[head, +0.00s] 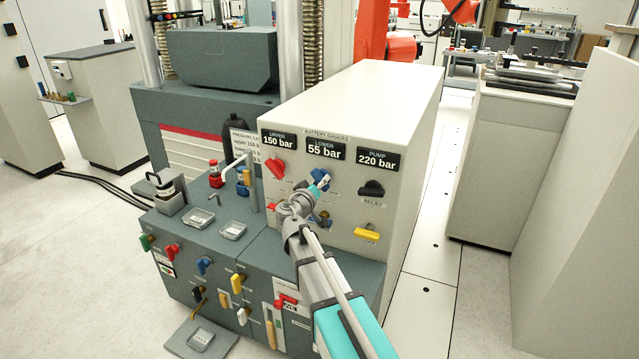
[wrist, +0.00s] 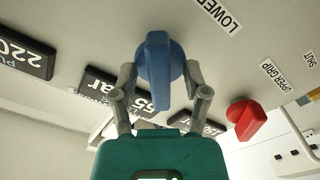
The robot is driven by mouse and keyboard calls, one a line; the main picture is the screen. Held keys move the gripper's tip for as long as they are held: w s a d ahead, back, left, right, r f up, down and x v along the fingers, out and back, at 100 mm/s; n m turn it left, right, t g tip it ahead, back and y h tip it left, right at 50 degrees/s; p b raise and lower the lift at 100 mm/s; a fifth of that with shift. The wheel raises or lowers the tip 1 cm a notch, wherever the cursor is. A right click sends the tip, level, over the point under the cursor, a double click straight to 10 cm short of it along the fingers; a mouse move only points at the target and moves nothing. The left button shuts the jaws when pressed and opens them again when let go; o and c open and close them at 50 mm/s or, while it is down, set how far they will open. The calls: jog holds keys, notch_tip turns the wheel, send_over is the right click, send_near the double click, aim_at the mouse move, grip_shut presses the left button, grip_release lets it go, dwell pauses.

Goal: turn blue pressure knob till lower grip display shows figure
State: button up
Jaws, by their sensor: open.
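The blue knob (head: 320,179) is on the front of the white cabinet, below the lower grip display (head: 326,149), which reads 55 bar. In the wrist view the blue knob (wrist: 157,62) stands between the two fingers of my gripper (wrist: 161,76). The fingers are apart, one on each side of the knob; contact is not clear. The lower display (wrist: 112,88) is partly hidden by a finger and the knob there. In the head view my gripper (head: 311,190) reaches the panel from below and partly covers the knob.
A red knob (head: 275,168) is left of the blue one, also near it in the wrist view (wrist: 246,118). A black knob (head: 371,188) is at the right, a yellow handle (head: 367,234) below. The upper display (head: 278,141) reads 150 bar, the pump display (head: 379,159) 220 bar.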

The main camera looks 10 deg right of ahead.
jog(key=shift+w, duration=0.1)
grip_shut()
dwell(0.3)
